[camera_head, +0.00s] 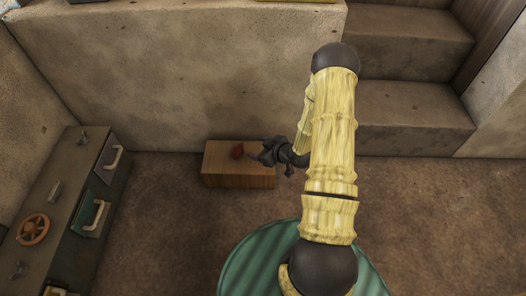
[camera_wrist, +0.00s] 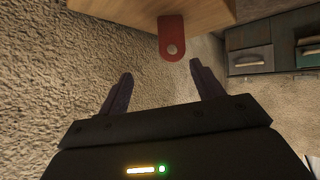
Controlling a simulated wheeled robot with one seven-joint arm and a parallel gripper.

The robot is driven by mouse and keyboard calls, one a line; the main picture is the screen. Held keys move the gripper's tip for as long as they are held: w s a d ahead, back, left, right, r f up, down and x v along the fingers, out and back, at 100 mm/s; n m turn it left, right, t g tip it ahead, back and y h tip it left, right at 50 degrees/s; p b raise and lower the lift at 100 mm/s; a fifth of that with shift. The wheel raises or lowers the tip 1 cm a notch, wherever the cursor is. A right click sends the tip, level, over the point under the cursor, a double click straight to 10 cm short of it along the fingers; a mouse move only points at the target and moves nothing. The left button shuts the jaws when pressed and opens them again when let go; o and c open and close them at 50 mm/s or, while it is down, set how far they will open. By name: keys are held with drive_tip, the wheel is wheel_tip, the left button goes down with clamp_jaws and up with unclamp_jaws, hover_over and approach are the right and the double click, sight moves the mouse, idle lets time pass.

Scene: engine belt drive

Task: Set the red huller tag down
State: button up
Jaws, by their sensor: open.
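The red huller tag (camera_head: 238,151) is on the top of a wooden block (camera_head: 240,181), left of my gripper (camera_head: 259,155) in the head view. In the wrist view the tag (camera_wrist: 171,45) is a flat red piece with a rounded end and a pale round spot. Its rounded end reaches past the edge of the wooden block (camera_wrist: 205,14). My gripper (camera_wrist: 161,72) is open and empty, its fingers spread just short of the tag. The tag lies apart from both fingers.
The block stands on the brown floor against a rough wall (camera_head: 190,80). A dark cabinet (camera_head: 75,190) with handles and a handwheel (camera_head: 33,229) is at the left. Stone steps (camera_head: 410,85) rise at the right. Floor between cabinet and block is clear.

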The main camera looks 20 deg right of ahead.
wheel_tip(320, 180, up, 8)
drive_tip(key=m+g+h, duration=0.1)
drive_tip(key=g+h, duration=0.1)
drive_tip(key=h, duration=0.1)
drive_tip(key=s+a+r+m+g+h, duration=0.1)
drive_tip(key=s+a+r+m+g, duration=0.1)
drive_tip(key=s+r, duration=0.6)
drive_tip(key=s+a+r+m+g+h, duration=0.1)
drive_tip(key=s+a+r+m+g, duration=0.2)
drive_tip(key=s+r, duration=0.5)
drive_tip(key=shift+s+a+r+m, duration=0.25)
drive_tip(key=shift+s+a+m, duration=0.25)
drive_tip(key=shift+s, duration=0.7)
drive_tip(key=shift+r, duration=0.1)
drive_tip(key=w+r+p+v, duration=0.1)
drive_tip(key=w+p+v, duration=0.3)
drive_tip(key=p+v, duration=1.4)
drive_tip(key=w+r+p+v, duration=0.1)
drive_tip(key=w+p+v, duration=0.3)
drive_tip(key=p+v, duration=1.4)
drive_tip(key=w+r+p+v, duration=0.1)
drive_tip(key=w+p+v, duration=0.4)
drive_tip(key=p+v, duration=1.3)
drive_tip(key=shift+r+p, duration=0.15)
drive_tip(key=shift+p, duration=0.8)
